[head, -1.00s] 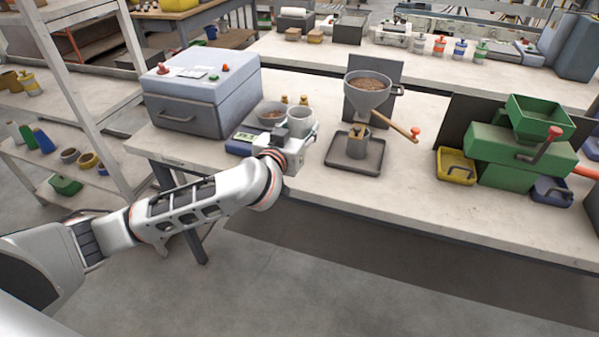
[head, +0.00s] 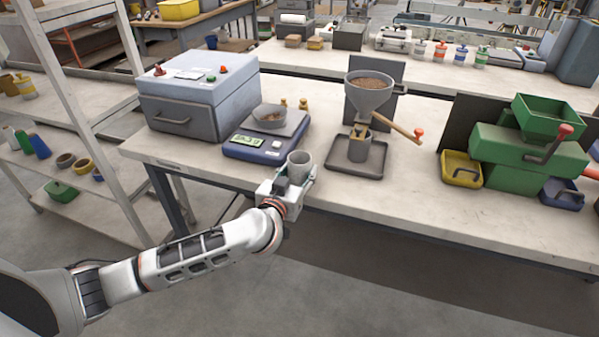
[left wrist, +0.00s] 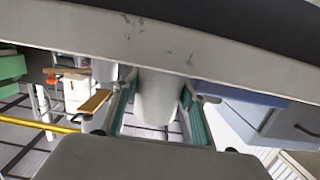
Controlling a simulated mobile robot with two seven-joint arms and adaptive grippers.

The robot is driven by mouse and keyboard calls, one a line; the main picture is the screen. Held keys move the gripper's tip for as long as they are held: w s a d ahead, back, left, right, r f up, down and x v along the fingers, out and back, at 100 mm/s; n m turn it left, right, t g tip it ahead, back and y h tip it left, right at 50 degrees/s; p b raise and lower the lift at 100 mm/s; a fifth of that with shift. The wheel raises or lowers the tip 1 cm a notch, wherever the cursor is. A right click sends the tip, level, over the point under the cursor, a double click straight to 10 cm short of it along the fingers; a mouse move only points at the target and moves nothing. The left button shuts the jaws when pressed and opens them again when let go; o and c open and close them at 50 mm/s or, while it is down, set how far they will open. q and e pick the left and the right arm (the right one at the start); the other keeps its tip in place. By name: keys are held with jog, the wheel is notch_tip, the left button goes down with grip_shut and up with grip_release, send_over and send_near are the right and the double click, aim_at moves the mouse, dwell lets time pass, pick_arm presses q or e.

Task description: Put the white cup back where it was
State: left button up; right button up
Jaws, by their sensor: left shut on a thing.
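The white cup (head: 300,160) looks pale grey and upright in the head view, at the front edge of the workbench, right of and in front of the scale. My left gripper (head: 292,180) is shut on it from the near side. In the left wrist view the cup (left wrist: 156,98) sits between the two teal-lined fingers. My right gripper is not in view. The blue scale (head: 266,143) carries a metal bowl (head: 270,115) with some pellets in it. I cannot tell whether the cup touches the bench.
A funnel (head: 368,95) of pellets stands over a dark tray (head: 370,172) to the right. A grey box machine (head: 198,95) is at the left, and a green machine (head: 525,148) with yellow and blue bins at the far right. The bench front between tray and green machine is clear.

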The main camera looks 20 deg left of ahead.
pick_arm(q)
jog(key=o, duration=1)
jog(key=shift+o, duration=0.8)
